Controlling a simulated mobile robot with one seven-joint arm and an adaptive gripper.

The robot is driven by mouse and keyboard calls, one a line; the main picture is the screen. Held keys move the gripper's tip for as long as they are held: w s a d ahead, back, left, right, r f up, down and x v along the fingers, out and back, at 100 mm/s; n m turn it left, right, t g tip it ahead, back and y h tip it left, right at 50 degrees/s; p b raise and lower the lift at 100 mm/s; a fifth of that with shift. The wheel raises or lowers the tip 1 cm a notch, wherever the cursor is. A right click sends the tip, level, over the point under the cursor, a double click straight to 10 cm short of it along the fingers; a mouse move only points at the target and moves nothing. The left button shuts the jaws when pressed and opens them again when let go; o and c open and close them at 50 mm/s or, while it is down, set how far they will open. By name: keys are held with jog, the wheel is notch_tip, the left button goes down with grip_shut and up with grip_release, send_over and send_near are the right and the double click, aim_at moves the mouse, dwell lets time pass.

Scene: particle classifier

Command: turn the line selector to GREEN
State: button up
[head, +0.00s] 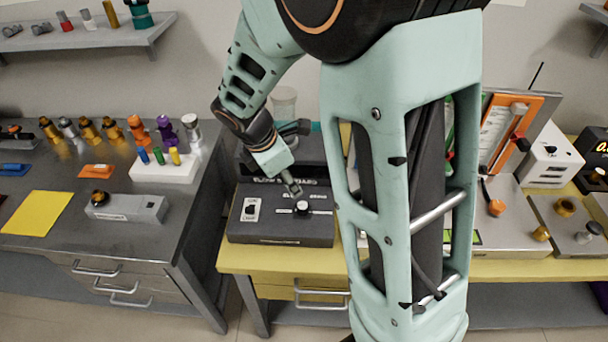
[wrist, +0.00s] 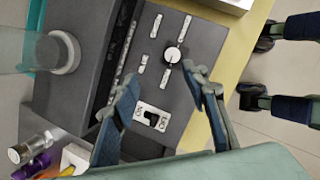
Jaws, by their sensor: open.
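The line selector appears to be the round white-topped knob (head: 302,208) on the dark grey control box (head: 262,232). The knob also shows in the wrist view (wrist: 172,55), with small white labels around it whose words I cannot read. Which label the knob points to is too small to tell. A white plate with a black switch (head: 251,209) sits left of the knob; it also shows in the wrist view (wrist: 152,117). My gripper (head: 296,188) is open and empty above the box, close to the knob. In the wrist view its fingertips (wrist: 161,74) are spread apart near the knob.
The box stands on a yellow bench (head: 285,262). A clear cylinder (head: 284,103) stands behind it. My arm hides the bench right of the box.

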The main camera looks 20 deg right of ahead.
aim_at(302, 206)
jog(key=d+f, duration=0.1)
jog(key=f, duration=0.2)
jog(key=d+f+n, duration=0.1)
jog(key=f, duration=0.3)
jog(key=d+f+n, duration=0.1)
jog(key=f, duration=0.2)
jog(key=shift+d+f+h+b, duration=0.1)
jog(key=shift+f+h+b, duration=0.2)
jog(key=shift+f+b, duration=0.1)
jog(key=shift+c, duration=0.3)
grip_shut()
